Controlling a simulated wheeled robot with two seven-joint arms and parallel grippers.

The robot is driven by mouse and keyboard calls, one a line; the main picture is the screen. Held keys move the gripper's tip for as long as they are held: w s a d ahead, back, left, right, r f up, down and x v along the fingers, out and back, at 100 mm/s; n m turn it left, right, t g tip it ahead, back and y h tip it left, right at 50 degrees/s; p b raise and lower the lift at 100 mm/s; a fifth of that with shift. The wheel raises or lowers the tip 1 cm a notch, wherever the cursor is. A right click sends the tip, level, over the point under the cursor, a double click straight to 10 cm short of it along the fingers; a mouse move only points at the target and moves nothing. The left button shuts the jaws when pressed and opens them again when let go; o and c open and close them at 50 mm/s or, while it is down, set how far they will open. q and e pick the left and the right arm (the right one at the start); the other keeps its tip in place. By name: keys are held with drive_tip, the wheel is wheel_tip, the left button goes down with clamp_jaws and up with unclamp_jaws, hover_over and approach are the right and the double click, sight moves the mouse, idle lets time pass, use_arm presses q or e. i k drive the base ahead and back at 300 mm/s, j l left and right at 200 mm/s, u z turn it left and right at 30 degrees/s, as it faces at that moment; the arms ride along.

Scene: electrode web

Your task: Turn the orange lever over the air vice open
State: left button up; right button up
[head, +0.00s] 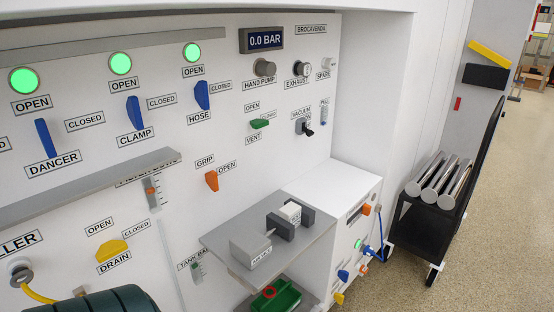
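The orange lever (211,181) is on the white panel above and to the left of the air vice. It stands roughly upright, with its upper end below the GRIP label (205,160). The OPEN label (227,167) is to its upper right. The air vice (250,249) is a grey block with a label, on a grey shelf. Dark jaws (280,227) stand beside it, with a small white labelled block (290,211) at them. I cannot tell whether the jaws press on the block. Neither of my grippers is in view.
The grey shelf (222,236) juts out below the lever. A grey ledge (80,195) juts out to its left. The blue HOSE lever (202,95) and green VENT lever (260,124) are above. A green bin (286,297) is below the shelf. The panel around the lever is clear.

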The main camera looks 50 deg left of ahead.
sight(212, 179)
drive_tip(key=i, duration=2.55)
drive_tip(key=u, duration=2.65)
drive_tip(key=l, duration=0.1)
